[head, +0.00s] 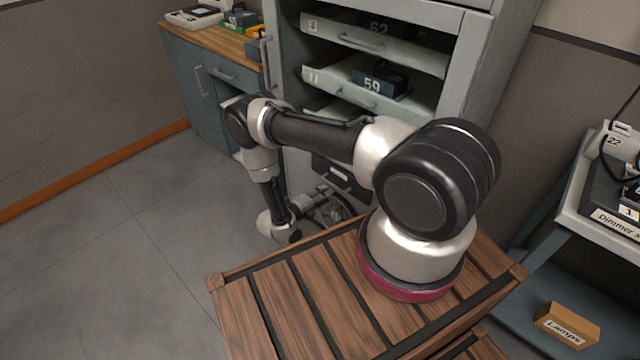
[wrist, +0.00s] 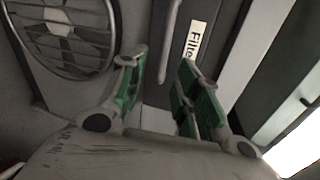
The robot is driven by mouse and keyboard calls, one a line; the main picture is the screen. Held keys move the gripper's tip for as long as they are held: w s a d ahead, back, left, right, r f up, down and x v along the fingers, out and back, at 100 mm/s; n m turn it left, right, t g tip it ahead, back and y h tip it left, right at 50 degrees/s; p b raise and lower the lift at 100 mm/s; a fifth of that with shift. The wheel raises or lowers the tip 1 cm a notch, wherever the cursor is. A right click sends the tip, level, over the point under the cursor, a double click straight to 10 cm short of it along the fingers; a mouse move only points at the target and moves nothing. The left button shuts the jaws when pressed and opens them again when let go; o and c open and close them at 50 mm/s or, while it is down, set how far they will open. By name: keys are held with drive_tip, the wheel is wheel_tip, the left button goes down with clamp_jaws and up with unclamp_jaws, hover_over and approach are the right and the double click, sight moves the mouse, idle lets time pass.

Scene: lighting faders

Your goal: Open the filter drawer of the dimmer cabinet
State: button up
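The filter drawer (wrist: 205,70) is a dark front in the wrist view, with a white label (wrist: 194,40) reading "Filte", its end cut off or hidden. Its pale bar handle (wrist: 171,38) runs up the picture beside the label. My gripper (wrist: 163,72) is open, with green-padded fingers apart and nothing held. The handle's lower end shows in the gap between the fingertips; I cannot tell how far beyond them it is. In the head view the dimmer cabinet (head: 477,75) is a tall grey frame, and my arm bends down toward its lower front, where my gripper is hard to make out.
A round fan grille (wrist: 65,35) lies left of the drawer in the wrist view. Shelves above hold a dark box marked 59 (head: 380,82). A wooden-topped counter (head: 215,42) stands left, a side table (head: 575,205) right. The floor at left is clear.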

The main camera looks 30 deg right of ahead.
sight(336, 187)
drive_tip(key=shift+n, duration=0.9)
drive_tip(key=x, duration=0.7)
drive_tip(key=shift+w+d+r, duration=0.2)
drive_tip(key=shift+d, duration=0.1)
clamp_jaws()
